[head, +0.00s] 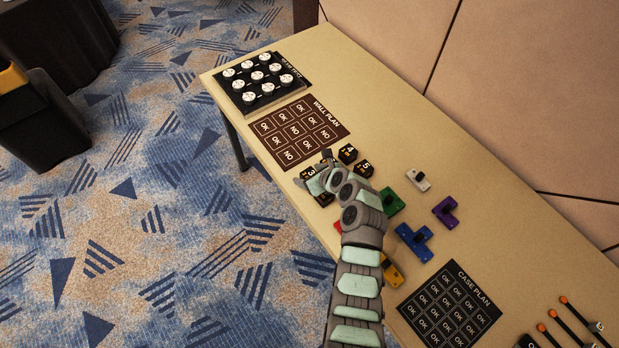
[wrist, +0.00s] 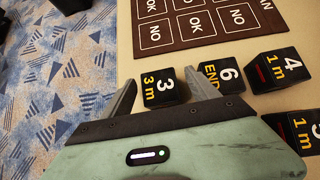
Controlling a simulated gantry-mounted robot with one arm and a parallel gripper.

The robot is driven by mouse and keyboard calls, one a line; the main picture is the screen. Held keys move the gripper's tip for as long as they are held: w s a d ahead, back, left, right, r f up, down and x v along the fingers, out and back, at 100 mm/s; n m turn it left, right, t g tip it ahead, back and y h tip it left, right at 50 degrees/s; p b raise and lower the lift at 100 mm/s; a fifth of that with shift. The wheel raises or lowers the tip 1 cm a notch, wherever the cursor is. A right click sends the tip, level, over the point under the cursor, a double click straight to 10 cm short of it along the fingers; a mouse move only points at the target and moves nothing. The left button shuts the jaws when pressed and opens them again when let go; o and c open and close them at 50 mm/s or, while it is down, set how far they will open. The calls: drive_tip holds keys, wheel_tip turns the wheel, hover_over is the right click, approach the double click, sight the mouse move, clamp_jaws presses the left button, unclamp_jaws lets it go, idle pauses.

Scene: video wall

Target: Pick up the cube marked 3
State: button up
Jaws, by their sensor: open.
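The cube marked 3 (wrist: 162,86) is black with a white 3 and a yellow "3 m" on its top. In the wrist view it sits between the two fingers of my gripper (wrist: 125,92), closer to the right finger, with a gap on its left. In the head view the cube (head: 309,171) shows beside my gripper (head: 322,170), partly covered by it. My gripper is open. Whether the right finger touches the cube is unclear.
Cubes marked 6 (wrist: 222,78), 4 (wrist: 272,70) and 5 (wrist: 296,130) stand close to the right. The wall plan mat (head: 300,130) lies beyond. Coloured blocks, such as the blue one (head: 415,241), lie on the table (head: 450,175). Its front edge is near the cubes.

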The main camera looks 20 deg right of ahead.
drive_tip(key=shift+c, duration=0.6)
drive_tip(key=c, duration=1.4)
